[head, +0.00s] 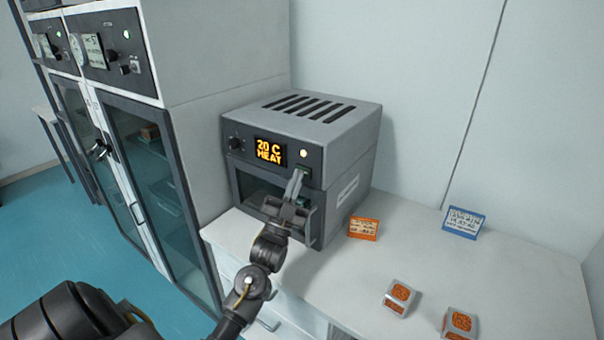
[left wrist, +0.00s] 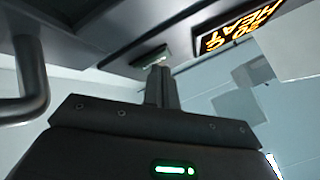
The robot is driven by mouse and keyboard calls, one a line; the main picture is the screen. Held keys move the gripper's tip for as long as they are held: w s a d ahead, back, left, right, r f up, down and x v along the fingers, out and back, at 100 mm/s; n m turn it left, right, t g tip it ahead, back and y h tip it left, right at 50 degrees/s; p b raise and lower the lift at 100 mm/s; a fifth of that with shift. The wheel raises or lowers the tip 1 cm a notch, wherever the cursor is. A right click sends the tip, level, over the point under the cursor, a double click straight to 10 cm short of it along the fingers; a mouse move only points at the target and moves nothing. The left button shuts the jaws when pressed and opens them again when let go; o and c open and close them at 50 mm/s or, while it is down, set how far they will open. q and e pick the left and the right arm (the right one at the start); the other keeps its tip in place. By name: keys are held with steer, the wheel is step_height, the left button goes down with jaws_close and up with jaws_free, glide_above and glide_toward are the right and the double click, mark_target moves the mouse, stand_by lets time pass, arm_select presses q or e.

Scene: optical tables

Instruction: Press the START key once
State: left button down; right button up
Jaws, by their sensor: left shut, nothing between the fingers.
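A grey bench oven (head: 320,115) stands on the white counter, with a dark front panel and a display (head: 269,152) reading "20 C HEAT". The display also shows upside down in the left wrist view (left wrist: 232,27). The key also shows in the left wrist view (left wrist: 150,57). My left gripper (head: 298,174) is shut and empty, its fingertips right at the key and partly covering it. I cannot tell whether they touch. My right gripper is out of view.
The oven's handle and door are just below my left gripper. An orange card (head: 363,229) and a blue card (head: 463,222) stand right of the oven. Two small orange-topped blocks (head: 399,296) (head: 459,325) sit nearer the front. Tall glass-door cabinets (head: 150,190) stand at left.

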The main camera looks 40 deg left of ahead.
arm_select(q)
steer(key=shift+s, duration=0.15)
steer(key=shift+s+p, duration=0.3)
steer(key=shift+s, duration=0.4)
steer(key=shift+s+p, duration=0.75)
steer(key=shift+s, duration=1.7)
